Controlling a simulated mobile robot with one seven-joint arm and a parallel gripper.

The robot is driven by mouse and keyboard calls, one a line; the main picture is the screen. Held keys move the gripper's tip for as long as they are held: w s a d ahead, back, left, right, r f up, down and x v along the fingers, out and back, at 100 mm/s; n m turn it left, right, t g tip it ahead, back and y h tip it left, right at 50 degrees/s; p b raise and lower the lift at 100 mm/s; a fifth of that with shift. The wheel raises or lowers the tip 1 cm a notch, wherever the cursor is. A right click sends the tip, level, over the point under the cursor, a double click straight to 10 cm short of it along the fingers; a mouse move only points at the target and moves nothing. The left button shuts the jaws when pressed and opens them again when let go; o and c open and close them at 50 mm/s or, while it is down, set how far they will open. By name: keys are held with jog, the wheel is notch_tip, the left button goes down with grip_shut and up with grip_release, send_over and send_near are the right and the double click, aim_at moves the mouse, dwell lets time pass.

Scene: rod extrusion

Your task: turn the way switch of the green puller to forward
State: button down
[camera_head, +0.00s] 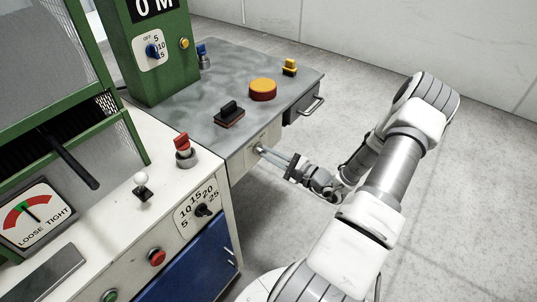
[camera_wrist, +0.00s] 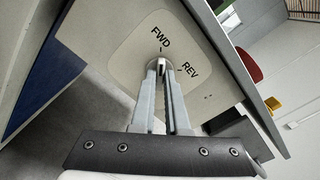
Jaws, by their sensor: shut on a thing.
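The green puller (camera_head: 160,70) stands at the back left in the head view, on a grey-topped bench. Its way switch (camera_wrist: 161,64) is a small metal knob on a pale plate (camera_wrist: 140,50) marked FWD and REV, on the bench front. In the wrist view my gripper (camera_wrist: 161,72) has its two long fingers closed together on the knob. The fingers hide part of it, and I cannot tell for sure which mark it points to. In the head view my gripper (camera_head: 261,150) reaches the bench front from the right.
A drawer handle (camera_head: 312,105) juts out to the right. A white console (camera_head: 120,235) stands at the left. The floor at the right is clear.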

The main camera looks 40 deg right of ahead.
jog(key=shift+f+n, duration=0.1)
jog(key=shift+n, duration=0.3)
jog(key=c, duration=0.9)
grip_release()
jog(key=p+v, duration=0.2)
jog(key=v, duration=1.5)
jog(key=shift+s+d, duration=0.15)
jog(key=shift+s, duration=0.1)
